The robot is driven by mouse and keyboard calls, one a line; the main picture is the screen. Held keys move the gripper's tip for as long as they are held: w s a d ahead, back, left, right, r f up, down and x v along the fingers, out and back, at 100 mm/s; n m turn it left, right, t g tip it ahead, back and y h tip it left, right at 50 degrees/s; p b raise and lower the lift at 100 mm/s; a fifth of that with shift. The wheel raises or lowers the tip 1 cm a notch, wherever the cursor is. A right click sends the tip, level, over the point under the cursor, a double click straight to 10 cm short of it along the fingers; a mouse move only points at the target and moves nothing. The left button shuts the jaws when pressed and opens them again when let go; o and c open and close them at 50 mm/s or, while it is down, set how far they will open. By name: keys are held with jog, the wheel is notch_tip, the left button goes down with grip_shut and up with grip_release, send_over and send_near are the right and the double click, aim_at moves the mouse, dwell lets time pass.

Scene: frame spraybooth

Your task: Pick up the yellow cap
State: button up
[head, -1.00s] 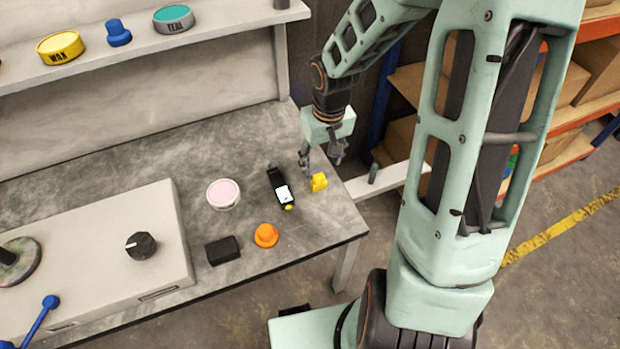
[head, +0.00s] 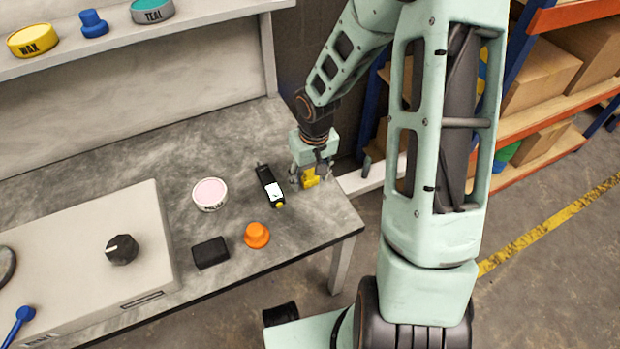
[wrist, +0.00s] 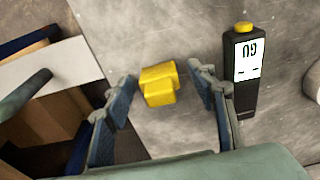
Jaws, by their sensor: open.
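The yellow cap (head: 309,178) sits on the grey worktop near its right edge. In the wrist view the yellow cap (wrist: 158,84) lies between the fingertips, with a gap on each side. My gripper (head: 313,182) is open and pointed down over the cap, its fingers to either side of it. It also shows in the wrist view (wrist: 161,82), with both blue-grey fingers spread. The gripper partly hides the cap in the head view.
A black meter (head: 270,184) with a yellow tip lies just left of the gripper. An orange cap (head: 256,235), a black block (head: 210,252) and a pink-topped tin (head: 210,194) are further left. The worktop's right edge (head: 350,213) is close by.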

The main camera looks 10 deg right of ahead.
jog(key=shift+c, duration=0.4)
jog(key=c, duration=0.8)
jog(key=shift+r, duration=0.1)
